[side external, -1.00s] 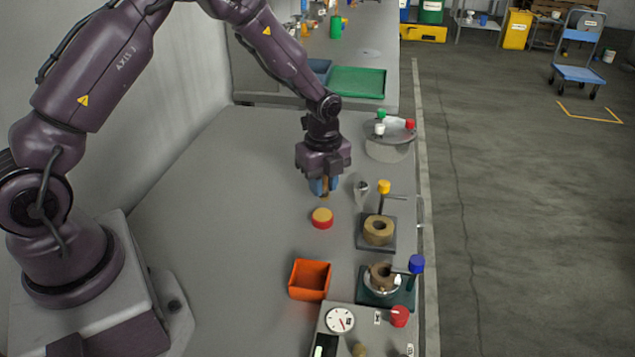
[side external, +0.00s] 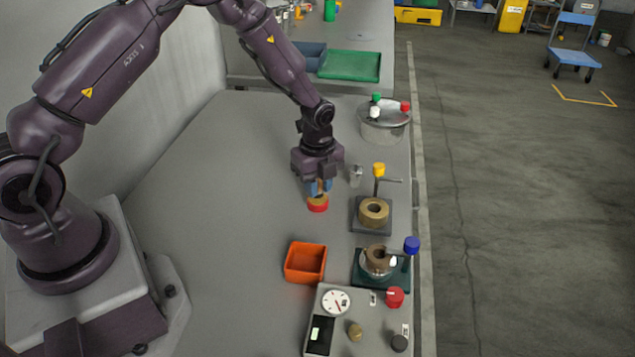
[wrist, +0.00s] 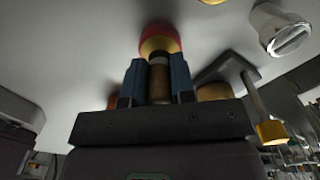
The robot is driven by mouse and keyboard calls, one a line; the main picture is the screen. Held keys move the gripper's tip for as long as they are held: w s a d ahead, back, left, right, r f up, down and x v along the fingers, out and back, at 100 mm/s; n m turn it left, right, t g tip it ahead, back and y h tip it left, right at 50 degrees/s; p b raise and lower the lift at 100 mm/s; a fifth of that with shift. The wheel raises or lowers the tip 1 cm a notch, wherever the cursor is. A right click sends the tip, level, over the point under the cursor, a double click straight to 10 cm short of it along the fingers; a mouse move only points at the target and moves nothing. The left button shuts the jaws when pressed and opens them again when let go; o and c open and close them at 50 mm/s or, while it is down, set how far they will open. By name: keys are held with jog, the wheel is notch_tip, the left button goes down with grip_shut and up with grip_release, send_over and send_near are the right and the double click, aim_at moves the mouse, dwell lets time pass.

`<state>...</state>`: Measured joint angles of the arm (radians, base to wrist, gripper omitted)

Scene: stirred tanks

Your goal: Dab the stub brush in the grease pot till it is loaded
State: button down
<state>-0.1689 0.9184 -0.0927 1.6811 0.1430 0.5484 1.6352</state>
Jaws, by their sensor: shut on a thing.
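The grease pot (side external: 318,207) is a small round red pot with a tan-yellow top, standing on the grey bench. It also shows in the wrist view (wrist: 160,36), just beyond the fingertips. My gripper (side external: 319,187) points down directly above the pot, its blue fingers close to the pot's top. The fingers are shut on the stub brush (wrist: 159,82), a short brown cylinder with a dark band at its far end. In the wrist view, the brush's far end meets the yellow of the pot. The bristle tip is hidden, so I cannot tell how deep it sits.
An orange bin (side external: 305,262) stands nearer the camera. To the right are a stand with a yellow knob (side external: 379,170), a stand with a blue knob (side external: 411,245), and a round tank (side external: 383,128) farther back. The bench left of the pot is clear.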

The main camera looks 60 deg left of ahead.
jog(key=shift+f, duration=0.6)
dwell(1.5)
jog(key=shift+r, duration=3.55)
